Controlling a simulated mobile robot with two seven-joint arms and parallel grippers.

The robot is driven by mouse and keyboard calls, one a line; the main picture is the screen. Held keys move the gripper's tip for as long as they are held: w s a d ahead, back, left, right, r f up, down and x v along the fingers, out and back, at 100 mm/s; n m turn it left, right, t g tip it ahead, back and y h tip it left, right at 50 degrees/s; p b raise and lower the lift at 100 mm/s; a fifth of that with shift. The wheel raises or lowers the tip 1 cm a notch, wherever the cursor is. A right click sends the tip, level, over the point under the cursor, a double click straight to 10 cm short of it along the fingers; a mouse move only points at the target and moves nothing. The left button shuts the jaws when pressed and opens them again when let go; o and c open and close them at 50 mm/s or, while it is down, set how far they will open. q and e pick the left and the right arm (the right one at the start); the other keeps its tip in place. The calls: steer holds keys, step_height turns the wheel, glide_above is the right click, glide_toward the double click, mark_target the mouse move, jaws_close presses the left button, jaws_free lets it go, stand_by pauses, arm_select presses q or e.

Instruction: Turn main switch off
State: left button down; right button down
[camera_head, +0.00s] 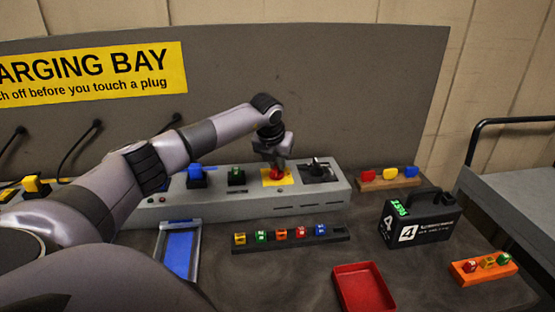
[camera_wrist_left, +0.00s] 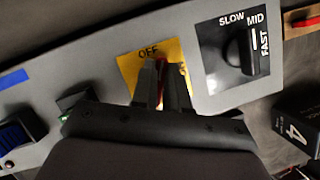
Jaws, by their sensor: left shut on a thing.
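The main switch (camera_head: 277,174) is a red handle on a yellow plate on the grey console (camera_head: 238,208). In the left wrist view the yellow plate (camera_wrist_left: 128,68) carries the word OFF at its upper edge, and a strip of the red handle (camera_wrist_left: 160,75) shows between the fingers. My left gripper (camera_head: 276,164) reaches down over the plate and is shut on the red handle; it also shows in the left wrist view (camera_wrist_left: 163,85). The fingers hide most of the handle, so I cannot tell its exact position. My right gripper is not in view.
A black speed knob (camera_head: 318,168) stands right of the plate, close to my fingers. Blue (camera_head: 196,177) and green (camera_head: 236,176) parts sit to its left. A black battery box (camera_head: 419,222), a red tray (camera_head: 362,290) and a rack of small coloured blocks (camera_head: 290,240) are on the table in front.

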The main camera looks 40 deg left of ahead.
arm_select(q)
steer(key=n, duration=0.2)
steer(key=n+g+y, duration=0.1)
steer(key=n, duration=0.2)
steer(key=shift+a+r+y, duration=0.1)
steer(key=shift+y, duration=0.2)
steer(key=shift+n, duration=0.3)
steer(key=c, duration=1.1)
jaws_free()
steer(key=shift+c, duration=0.2)
steer(key=b+v, duration=0.1)
steer(key=v, duration=0.6)
